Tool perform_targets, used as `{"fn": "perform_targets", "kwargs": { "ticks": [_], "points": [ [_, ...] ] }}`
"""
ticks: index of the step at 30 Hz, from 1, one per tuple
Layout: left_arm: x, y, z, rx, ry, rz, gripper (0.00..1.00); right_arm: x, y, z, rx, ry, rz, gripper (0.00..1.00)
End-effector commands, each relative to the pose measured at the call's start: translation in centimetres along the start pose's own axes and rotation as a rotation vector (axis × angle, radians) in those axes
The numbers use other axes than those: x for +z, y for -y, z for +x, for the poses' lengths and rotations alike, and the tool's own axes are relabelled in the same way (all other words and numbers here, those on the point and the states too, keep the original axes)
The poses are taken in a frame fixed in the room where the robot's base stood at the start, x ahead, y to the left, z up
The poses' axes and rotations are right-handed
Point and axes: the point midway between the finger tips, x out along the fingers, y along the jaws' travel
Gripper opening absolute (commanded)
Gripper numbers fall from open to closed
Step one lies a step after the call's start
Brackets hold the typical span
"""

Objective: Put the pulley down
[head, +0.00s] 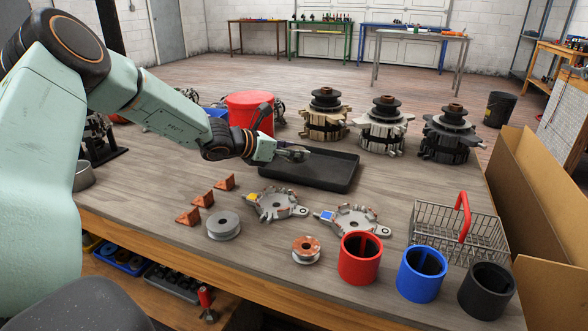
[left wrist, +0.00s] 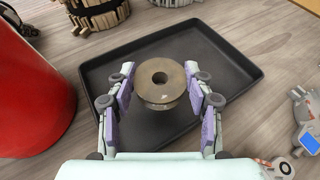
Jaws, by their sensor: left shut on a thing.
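My left gripper (head: 291,154) reaches in from the left over the black tray (head: 328,172). In the left wrist view, the gripper (left wrist: 161,103) is shut on the pulley (left wrist: 161,98), a brassy grey grooved wheel with a centre hole. The pulley is inside the outline of the tray (left wrist: 228,62). I cannot tell whether it touches the tray floor or is just above it. In the head view the fingers mostly hide the pulley. Nothing else lies in the tray. My right gripper is not in view.
A red bin (head: 249,113) stands close behind my left wrist. Stator assemblies (head: 384,130) line the back right. In front are a grey spool (head: 223,226), a copper coil (head: 306,250), coloured cups (head: 360,262) and a wire basket (head: 440,232).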

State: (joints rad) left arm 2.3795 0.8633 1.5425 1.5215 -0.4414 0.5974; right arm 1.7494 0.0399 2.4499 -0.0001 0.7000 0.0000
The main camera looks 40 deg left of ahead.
Motion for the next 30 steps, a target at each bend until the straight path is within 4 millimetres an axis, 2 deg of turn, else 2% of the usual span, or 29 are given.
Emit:
{"fn": "perform_targets", "kwargs": {
  "ticks": [9,23,24,30],
  "points": [
    [-3.3,0.1,1.4,0.001,0.0,0.0,0.12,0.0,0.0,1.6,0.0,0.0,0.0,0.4],
    [-3.7,0.2,1.6,0.001,0.002,0.001,0.12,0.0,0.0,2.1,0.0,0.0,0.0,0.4],
    [-3.8,0.2,1.6,0.001,0.0,0.0,0.54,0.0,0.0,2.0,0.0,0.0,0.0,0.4],
    [-3.7,0.2,1.6,0.001,0.001,0.0,0.71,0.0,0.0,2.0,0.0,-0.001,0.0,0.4]
  ]
}}
